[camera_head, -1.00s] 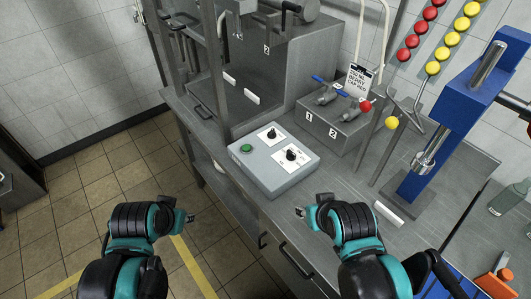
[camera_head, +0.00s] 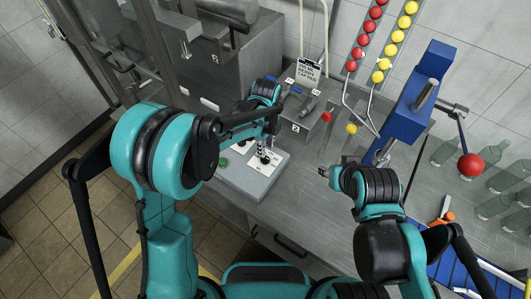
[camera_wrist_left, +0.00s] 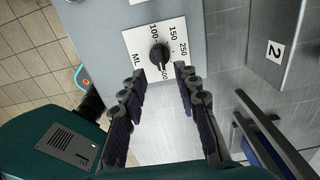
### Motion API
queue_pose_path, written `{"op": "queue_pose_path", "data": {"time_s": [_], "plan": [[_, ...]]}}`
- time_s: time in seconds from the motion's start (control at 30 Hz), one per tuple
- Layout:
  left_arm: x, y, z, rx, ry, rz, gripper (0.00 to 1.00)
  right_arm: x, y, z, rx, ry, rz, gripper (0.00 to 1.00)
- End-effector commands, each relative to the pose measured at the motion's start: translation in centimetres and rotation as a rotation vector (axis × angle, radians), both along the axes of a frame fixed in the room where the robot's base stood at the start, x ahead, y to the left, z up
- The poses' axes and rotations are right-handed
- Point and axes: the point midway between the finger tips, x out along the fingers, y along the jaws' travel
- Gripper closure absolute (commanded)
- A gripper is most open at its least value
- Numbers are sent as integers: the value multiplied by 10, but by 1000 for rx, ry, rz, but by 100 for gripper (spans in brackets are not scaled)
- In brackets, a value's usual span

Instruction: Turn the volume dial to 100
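The volume dial (camera_wrist_left: 159,57) is a black knob on a white scale plate (camera_wrist_left: 137,42), with 100, 150 and 250 around it and ML at its left. I cannot tell which mark it points at. My left gripper (camera_wrist_left: 161,73) is open, its two fingers on either side of the knob's near end in the wrist view, and it does not visibly grip the knob. In the head view my left gripper (camera_head: 263,149) hangs over the grey control box (camera_head: 240,180) and partly hides the plate. My right gripper (camera_head: 323,172) is over the bench, right of the box; its opening is unclear.
A green button (camera_head: 223,162) is on the box. A blue press (camera_head: 409,105) and glass bottles (camera_head: 470,165) stand at right. Bare bench lies right of the box.

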Motion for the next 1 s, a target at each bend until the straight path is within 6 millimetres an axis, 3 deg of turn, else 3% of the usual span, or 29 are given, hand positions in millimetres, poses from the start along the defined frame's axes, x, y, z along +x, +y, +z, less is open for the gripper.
{"op": "queue_pose_path", "data": {"time_s": [0.1, 0.3, 0.7, 0.73, 0.83, 1.0], "plan": [[0, 0, -24, -1, -1, 2, 69, 0, 0, -7, 0, 0, 0, 60], [0, 0, -52, -1, -2, 4, 69, 0, 0, -12, 0, 0, 0, 60], [0, 1, -62, 0, -2, 5, 69, 0, 0, -13, 0, 0, 0, 60], [0, 1, -62, 0, -2, 5, 72, 0, 0, -13, 0, 0, 0, 60], [0, 1, -62, 0, -2, 5, 98, 0, 0, -13, 0, 0, 0, 60], [0, 1, -62, 0, -2, 5, 100, 0, 0, -13, 0, 0, 0, 60]]}}
